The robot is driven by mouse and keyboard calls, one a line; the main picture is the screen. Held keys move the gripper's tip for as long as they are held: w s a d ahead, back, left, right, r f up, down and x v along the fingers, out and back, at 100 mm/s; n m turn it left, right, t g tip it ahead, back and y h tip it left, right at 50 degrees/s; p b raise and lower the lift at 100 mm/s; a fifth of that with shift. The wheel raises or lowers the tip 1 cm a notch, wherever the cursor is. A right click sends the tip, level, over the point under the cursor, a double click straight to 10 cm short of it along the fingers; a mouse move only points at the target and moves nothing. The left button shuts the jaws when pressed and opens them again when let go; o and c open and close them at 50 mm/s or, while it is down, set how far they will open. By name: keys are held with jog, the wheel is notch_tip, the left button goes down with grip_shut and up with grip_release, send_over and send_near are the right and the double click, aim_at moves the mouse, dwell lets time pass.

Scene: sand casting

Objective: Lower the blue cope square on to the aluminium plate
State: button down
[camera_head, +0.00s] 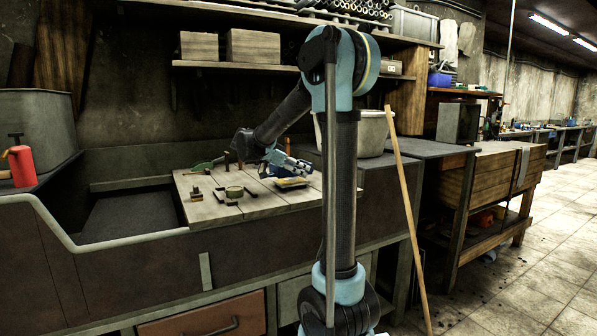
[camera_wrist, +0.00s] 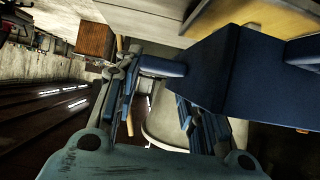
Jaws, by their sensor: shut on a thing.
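My gripper (camera_head: 287,161) is over the wooden board, at the end of my dark arm. In the wrist view my gripper (camera_wrist: 158,82) is shut on the blue cope (camera_wrist: 235,70), whose large blue walls fill the upper right. In the head view the blue cope (camera_head: 268,172) shows only as a small dark blue patch under the gripper.
A pale tub (camera_head: 372,133) stands behind right. A wooden pole (camera_head: 405,205) leans on the bench front.

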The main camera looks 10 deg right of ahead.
jog(key=shift+f, duration=1.4)
dwell(1.6)
jog(key=c, duration=0.9)
grip_release()
jog(key=shift+c, duration=0.2)
